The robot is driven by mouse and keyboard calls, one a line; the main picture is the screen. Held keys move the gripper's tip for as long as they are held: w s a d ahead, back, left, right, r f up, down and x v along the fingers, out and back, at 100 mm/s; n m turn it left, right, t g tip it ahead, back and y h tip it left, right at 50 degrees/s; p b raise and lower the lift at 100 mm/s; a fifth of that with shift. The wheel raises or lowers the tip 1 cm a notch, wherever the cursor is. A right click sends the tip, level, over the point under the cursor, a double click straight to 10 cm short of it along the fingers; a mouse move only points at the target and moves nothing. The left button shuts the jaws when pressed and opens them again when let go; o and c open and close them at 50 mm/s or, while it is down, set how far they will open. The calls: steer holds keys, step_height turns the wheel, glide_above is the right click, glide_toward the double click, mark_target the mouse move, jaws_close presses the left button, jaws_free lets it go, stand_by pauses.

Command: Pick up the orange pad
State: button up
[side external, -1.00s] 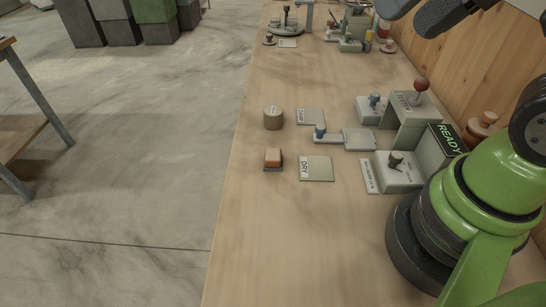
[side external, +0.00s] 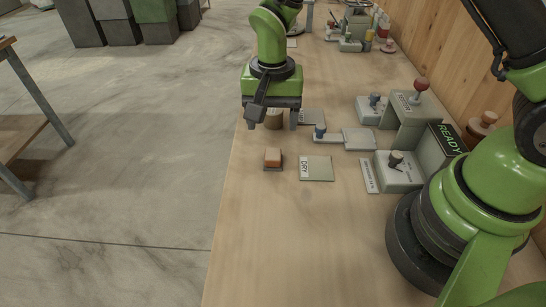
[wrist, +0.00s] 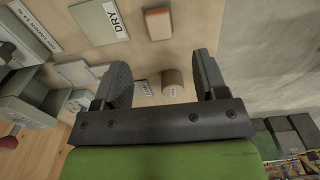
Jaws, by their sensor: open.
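The orange pad (side external: 272,154) sits on a small dark base on the table near its left edge, beside the DRY plate. In the wrist view the orange pad (wrist: 158,22) is at the top, beyond the fingertips. My gripper (side external: 272,124) is above the table, behind the pad in the side view, with fingers pointing down. In the wrist view my gripper (wrist: 163,66) is open with nothing held between its fingers.
A tan cylinder (side external: 274,122) stands behind the pad, partly hidden by my gripper. The DRY plate (side external: 317,169) lies right of the pad. A blue-knobbed slider (side external: 320,131), a lever block (side external: 398,170) and the READY display (side external: 449,140) are further right. The front table is clear.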

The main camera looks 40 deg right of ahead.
mark_target(273, 154)
step_height(273, 154, down, 9)
steer(key=shift+f, duration=0.2)
stand_by(0.3)
steer(key=shift+c, duration=0.5)
steer(key=c, duration=0.9)
steer(key=shift+o, duration=0.2)
steer(key=shift+r, duration=0.1)
step_height(273, 154, up, 10)
steer(key=shift+d+f, duration=0.1)
